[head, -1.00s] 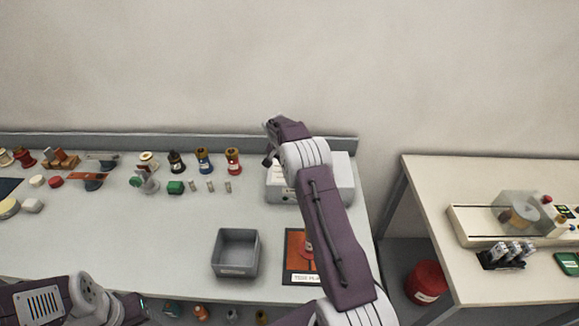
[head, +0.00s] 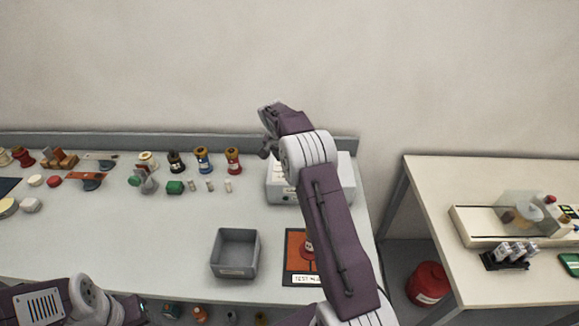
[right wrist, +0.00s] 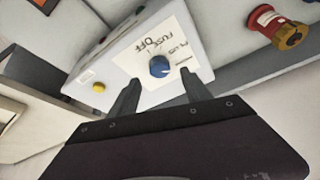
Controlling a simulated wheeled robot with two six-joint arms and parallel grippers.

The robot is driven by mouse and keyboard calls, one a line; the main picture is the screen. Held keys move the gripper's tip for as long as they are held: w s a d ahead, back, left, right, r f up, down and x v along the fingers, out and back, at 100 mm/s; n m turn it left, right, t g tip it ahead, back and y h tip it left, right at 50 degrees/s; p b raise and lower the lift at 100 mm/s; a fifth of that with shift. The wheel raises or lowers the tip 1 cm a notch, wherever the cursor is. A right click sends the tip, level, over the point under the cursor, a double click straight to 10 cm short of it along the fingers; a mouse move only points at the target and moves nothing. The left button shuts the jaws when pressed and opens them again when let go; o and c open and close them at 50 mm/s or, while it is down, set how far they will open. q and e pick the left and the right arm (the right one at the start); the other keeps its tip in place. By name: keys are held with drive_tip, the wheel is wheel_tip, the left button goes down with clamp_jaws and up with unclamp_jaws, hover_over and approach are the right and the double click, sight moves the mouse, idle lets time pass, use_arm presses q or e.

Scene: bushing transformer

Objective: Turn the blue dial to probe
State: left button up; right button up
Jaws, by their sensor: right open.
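The blue dial (right wrist: 160,67) sits on the labelled face of a white box in the right wrist view. Handwritten-style lettering near it reads OFF and FUSE, with another partly legible label; a light mark shows on the dial, too small to read its pointing exactly. In the head view the box (head: 282,192) stands at the bench's back right, and my right arm hides the dial. My right gripper (right wrist: 160,92) is open, its fingers apart on either side below the dial, not touching it. My left gripper (head: 138,309) is low at the bottom left; its jaws are unclear.
A yellow button (right wrist: 98,87) is on the box. A red and gold bushing (right wrist: 280,28) stands beside it. A grey bin (head: 235,253) and an orange test plate (head: 296,247) lie in front of the box. Several bushings line the bench's back. A second bench (head: 430,185) stands right.

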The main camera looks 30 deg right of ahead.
drive_tip(key=v, duration=0.4)
drive_tip(key=shift+a+r, duration=0.1)
drive_tip(key=shift+r, duration=0.05)
